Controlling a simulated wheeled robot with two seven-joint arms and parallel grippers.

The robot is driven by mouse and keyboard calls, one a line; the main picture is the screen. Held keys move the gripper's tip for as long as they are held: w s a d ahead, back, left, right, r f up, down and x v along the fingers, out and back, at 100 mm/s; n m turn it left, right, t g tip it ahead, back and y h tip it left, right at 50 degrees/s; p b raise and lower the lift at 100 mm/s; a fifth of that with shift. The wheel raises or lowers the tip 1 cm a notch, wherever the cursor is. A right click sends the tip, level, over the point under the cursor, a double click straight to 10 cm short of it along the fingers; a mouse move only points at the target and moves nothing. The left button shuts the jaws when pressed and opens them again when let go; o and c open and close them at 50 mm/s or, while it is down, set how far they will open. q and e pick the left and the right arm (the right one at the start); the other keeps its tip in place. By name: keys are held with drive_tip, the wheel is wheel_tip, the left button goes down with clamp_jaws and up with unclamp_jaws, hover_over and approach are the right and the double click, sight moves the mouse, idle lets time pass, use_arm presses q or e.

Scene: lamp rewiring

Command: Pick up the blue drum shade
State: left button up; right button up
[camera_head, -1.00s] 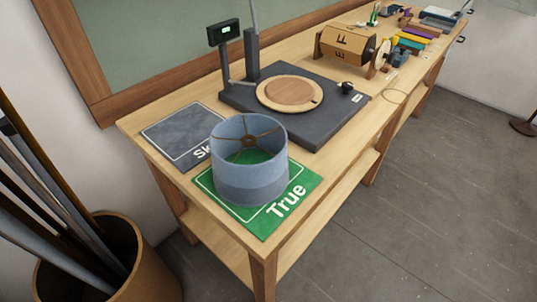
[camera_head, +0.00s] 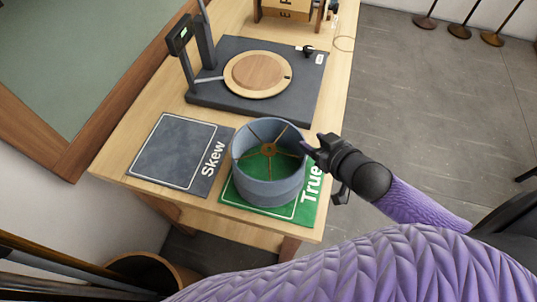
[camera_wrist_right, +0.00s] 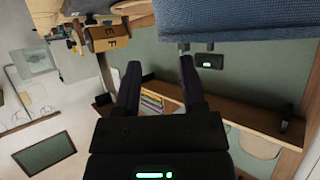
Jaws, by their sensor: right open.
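The blue drum shade (camera_head: 268,188) stands upright on the green True mat (camera_head: 308,207), its open top with the spoked ring facing up. My right gripper (camera_head: 314,152) is open at the shade's right side, close to the upper rim. I cannot tell whether a finger touches the shade. In the right wrist view, the open gripper (camera_wrist_right: 160,78) has nothing between its fingers, and the shade (camera_wrist_right: 245,18) fills the upper right, beyond the right fingertip. My left gripper is not in view.
The grey Skew mat (camera_head: 175,152) lies empty left of the shade. Behind is a dark turntable base (camera_head: 215,95) with a wooden disc (camera_head: 258,75) and a post. A wooden box (camera_head: 288,8) stands farther back. A bin (camera_head: 150,272) is on the floor below left.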

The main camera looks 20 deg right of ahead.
drive_tip(key=b+x, duration=0.1)
drive_tip(key=x, duration=0.3)
drive_tip(key=shift+w+a+f, duration=0.1)
drive_tip(key=shift+w+f, duration=0.15)
drive_tip(key=shift+f, duration=0.1)
drive_tip(key=shift+s, duration=0.1)
drive_tip(key=shift+c, duration=0.5)
clamp_jaws()
idle(0.3)
